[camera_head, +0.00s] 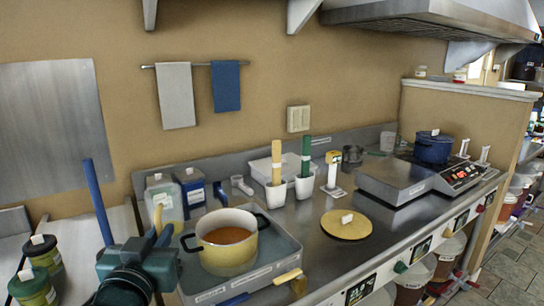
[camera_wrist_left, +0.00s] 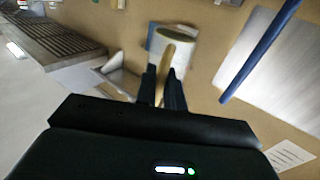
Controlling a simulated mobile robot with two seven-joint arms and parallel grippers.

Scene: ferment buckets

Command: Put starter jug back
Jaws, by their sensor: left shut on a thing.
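A pale grey-white jug (camera_head: 163,194) with a cream-yellow handle and a small white tag stands upright at the back left of the steel counter, behind the pot. My left gripper (camera_head: 162,238) reaches to it from the lower left and is shut on its handle. In the left wrist view the gripper fingers (camera_wrist_left: 164,84) close around the yellow handle (camera_wrist_left: 172,48), with the pale jug body (camera_wrist_left: 158,38) beyond. I cannot tell whether the jug's base touches the surface beneath it. My right gripper is not in view.
A cream pot (camera_head: 227,256) of orange-brown liquid sits on a steel tray close right of my gripper. A blue container (camera_head: 190,184) stands beside the jug. A blue pole (camera_head: 97,200) rises at left, near green lidded tubs (camera_head: 42,254). Counter around the round board (camera_head: 345,225) is partly clear.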

